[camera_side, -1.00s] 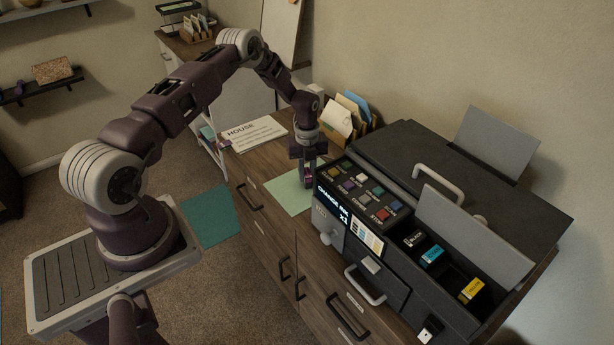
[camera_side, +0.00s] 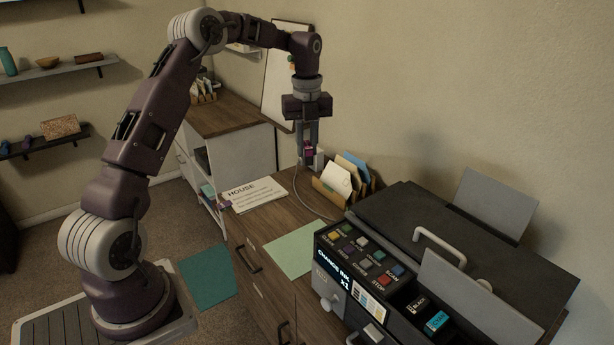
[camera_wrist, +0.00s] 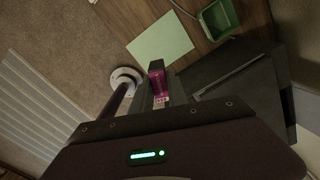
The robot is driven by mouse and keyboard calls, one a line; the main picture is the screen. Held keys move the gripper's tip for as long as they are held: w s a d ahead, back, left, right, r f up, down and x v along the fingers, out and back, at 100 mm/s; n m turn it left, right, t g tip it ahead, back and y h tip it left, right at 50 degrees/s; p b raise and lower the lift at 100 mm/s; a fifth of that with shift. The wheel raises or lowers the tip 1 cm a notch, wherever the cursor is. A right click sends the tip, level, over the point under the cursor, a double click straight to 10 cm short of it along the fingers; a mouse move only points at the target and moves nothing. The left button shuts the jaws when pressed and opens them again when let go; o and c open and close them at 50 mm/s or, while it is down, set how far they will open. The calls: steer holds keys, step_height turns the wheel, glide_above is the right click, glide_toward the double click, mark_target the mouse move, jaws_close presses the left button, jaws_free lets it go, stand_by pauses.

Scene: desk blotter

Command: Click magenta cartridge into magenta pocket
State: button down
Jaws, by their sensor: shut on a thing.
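My gripper (camera_side: 308,150) is shut on the magenta cartridge (camera_side: 308,153) and holds it upright in the air, above the back of the wooden desk and left of the printer. The cartridge also shows in the wrist view (camera_wrist: 157,82), between the fingers, magenta with a dark end. The printer (camera_side: 405,225) stands at the right with its lid panel raised. A black cartridge (camera_side: 418,303) and a cyan cartridge (camera_side: 437,321) sit in its ink bay. The rest of the bay, with the magenta pocket, is cut off by the picture's lower edge.
A green sheet (camera_side: 292,250) lies on the desk left of the printer. A paper stack marked HOUSE (camera_side: 253,194) lies behind it. A file holder with folders (camera_side: 342,180) stands close to the right below my gripper. A grey cable lies near it.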

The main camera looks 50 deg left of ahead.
mark_target(307, 144)
step_height(307, 144, up, 4)
steer(key=shift+f, duration=0.2)
steer(key=w+d+m, duration=0.3)
steer(key=d, duration=0.8)
steer(key=w+d+m, duration=0.3)
steer(key=d, duration=0.9)
steer(key=s+d+m, duration=0.4)
steer(key=d, duration=0.9)
steer(key=s+d+m, duration=0.4)
steer(key=s+d, duration=0.1)
steer(key=d, duration=0.8)
step_height(307, 144, down, 10)
steer(key=shift+w, duration=0.15)
steer(key=shift+f, duration=0.6)
steer(key=shift+f, duration=0.1)
steer(key=shift+f, duration=2.75)
